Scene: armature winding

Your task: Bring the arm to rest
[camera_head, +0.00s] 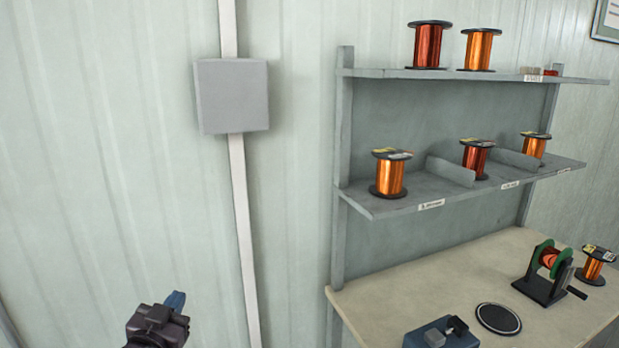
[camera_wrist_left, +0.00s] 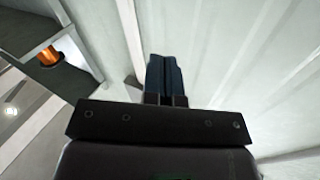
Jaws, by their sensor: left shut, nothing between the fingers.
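My left gripper (camera_head: 175,301) shows at the bottom left of the head view, in front of the pale wall and left of the workbench. In the left wrist view its two dark blue fingers (camera_wrist_left: 164,75) lie side by side, shut with nothing between them. It touches nothing that I can see. My right gripper is not in either view.
A workbench (camera_head: 380,300) stands at the right, with a winder (camera_head: 548,270), a copper spool (camera_head: 597,265), a black round pad (camera_head: 498,318) and a blue-grey device (camera_head: 440,334). Shelves (camera_head: 400,207) above hold several spools. A grey box (camera_head: 232,96) is on the wall.

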